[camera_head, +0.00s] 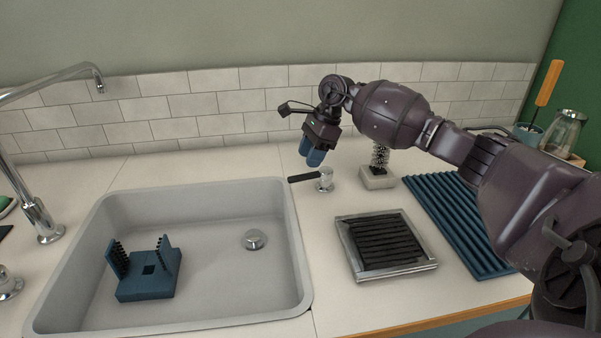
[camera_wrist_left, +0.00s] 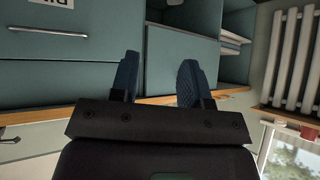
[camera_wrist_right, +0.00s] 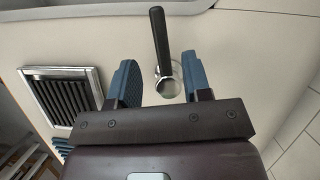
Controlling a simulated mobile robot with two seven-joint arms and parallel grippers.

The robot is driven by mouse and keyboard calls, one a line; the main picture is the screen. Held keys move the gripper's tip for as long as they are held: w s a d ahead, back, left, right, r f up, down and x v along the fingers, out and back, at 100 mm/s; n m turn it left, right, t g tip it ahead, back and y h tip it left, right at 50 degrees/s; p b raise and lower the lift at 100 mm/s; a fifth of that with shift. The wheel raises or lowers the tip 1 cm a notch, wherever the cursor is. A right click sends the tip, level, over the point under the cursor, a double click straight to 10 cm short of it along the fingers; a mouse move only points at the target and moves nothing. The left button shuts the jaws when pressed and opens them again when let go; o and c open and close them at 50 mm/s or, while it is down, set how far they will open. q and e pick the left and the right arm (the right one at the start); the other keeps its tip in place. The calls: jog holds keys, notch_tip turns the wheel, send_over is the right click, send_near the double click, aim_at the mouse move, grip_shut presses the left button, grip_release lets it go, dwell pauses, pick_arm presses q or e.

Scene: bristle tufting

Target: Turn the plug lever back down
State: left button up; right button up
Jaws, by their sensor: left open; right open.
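The plug lever (camera_head: 303,178) is a black handle on a short chrome post (camera_head: 326,180), on the counter just right of the sink. The handle points left, towards the sink, and looks about level in the head view. The round metal plug (camera_head: 255,239) sits on the sink floor. My right gripper (camera_head: 312,157) is open above and behind the lever. In the right wrist view, the lever's black handle (camera_wrist_right: 159,38) extends beyond the gap between the blue fingers, apart from both. My left gripper (camera_wrist_left: 158,76) is open and empty, facing teal drawers away from the sink.
The sink (camera_head: 292,225) holds a blue bristled block (camera_head: 148,286). A spiral brush on a white base (camera_head: 378,180) stands right of the lever. A metal-framed black grate (camera_head: 395,270) and a blue ribbed mat (camera_head: 437,205) lie to the right. The tap (camera_head: 40,215) is at left.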

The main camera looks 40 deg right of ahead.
aim_at(301, 175)
jog(key=shift+b+x, duration=0.3)
jog(key=shift+x, duration=2.3)
grip_shut()
